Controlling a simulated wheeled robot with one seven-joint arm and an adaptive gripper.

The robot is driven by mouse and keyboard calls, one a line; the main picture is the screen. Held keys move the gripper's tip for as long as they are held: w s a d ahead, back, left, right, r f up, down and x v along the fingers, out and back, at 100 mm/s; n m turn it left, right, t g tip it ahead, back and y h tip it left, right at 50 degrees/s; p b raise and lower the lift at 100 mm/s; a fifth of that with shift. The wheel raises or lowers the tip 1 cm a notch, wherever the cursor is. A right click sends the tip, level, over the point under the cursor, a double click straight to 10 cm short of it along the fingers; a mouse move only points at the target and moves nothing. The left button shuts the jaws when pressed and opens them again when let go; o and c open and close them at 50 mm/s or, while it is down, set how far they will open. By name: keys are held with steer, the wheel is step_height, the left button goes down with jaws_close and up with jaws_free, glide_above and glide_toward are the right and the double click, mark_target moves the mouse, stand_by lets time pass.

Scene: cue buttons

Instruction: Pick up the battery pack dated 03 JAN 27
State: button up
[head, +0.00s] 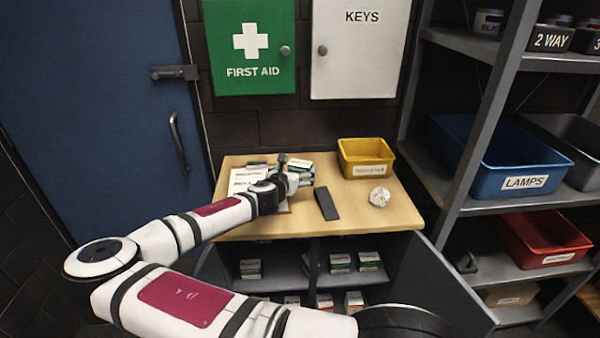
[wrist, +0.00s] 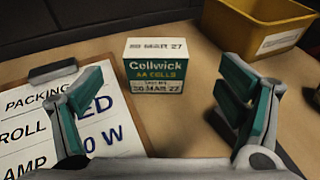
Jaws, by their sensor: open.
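A white, green and dark battery pack (wrist: 157,70) marked "Cellwick AA CELLS" stands upright on the worktop in the wrist view. Its front label appears to read 30 MAR 27, and its top also ends in MAR 27. My gripper (wrist: 162,88) is open, with its green-padded fingers apart and the pack beyond and between them, not gripped. In the head view my gripper (head: 288,178) is over the worktop, partly hiding the packs (head: 301,166) there. More packs (head: 340,263) stand in the open cupboard below; their dates are too small to read. I see no readable 03 JAN 27.
A clipboard with a packing sheet (wrist: 38,122) lies left of the pack. A yellow bin (head: 366,157), a dark flat object (head: 326,204) and a crumpled white ball (head: 379,197) are on the worktop (head: 400,215). Shelves with bins (head: 500,160) stand at the right.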

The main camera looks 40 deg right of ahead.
mark_target(298, 166)
steer(key=x, duration=0.8)
steer(key=shift+w+a, duration=0.15)
steer(key=shift+w, duration=0.05)
steer(key=shift+c, duration=0.5)
steer(key=c, duration=1.3)
